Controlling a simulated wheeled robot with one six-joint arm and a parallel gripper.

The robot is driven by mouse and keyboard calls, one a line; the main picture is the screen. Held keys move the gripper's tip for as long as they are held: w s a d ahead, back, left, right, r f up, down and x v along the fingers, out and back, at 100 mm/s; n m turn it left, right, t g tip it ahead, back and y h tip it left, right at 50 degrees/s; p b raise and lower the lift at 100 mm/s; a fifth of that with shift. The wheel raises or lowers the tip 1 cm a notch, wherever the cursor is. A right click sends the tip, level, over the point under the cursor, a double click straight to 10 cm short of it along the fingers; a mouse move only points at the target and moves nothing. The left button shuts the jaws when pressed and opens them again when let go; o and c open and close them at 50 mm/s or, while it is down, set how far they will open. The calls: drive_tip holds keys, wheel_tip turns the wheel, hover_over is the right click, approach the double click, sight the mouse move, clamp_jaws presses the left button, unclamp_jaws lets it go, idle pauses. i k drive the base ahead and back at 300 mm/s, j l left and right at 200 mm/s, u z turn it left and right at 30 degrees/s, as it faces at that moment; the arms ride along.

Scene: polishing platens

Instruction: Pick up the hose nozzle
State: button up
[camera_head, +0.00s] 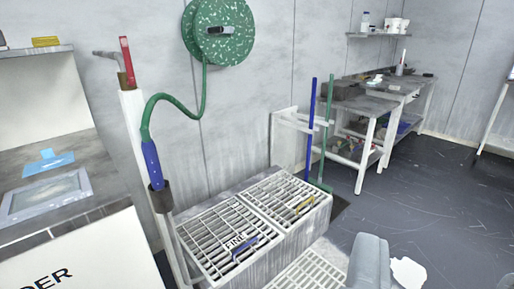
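The hose nozzle (152,164) has a blue grip and stands nearly upright, its lower end in a dark holder (161,196) on a white post (134,130) at left. A green hose (186,113) runs from its top up to a green speckled reel (218,31) on the wall. What looks like part of my gripper (372,262) shows grey at the bottom edge, right of centre and well away from the nozzle. Its fingertips cannot be made out clearly, nor whether it is open.
A grated basin (318,221) stands right of the post, with a blue brush (240,247) and a yellowish item (305,204) on its grates. Blue and green poles (311,130) stand behind it. A counter (60,145) lies left. Dark floor (430,185) at right is open.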

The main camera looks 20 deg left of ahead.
sight(149, 147)
drive_tip(key=u, duration=1.25)
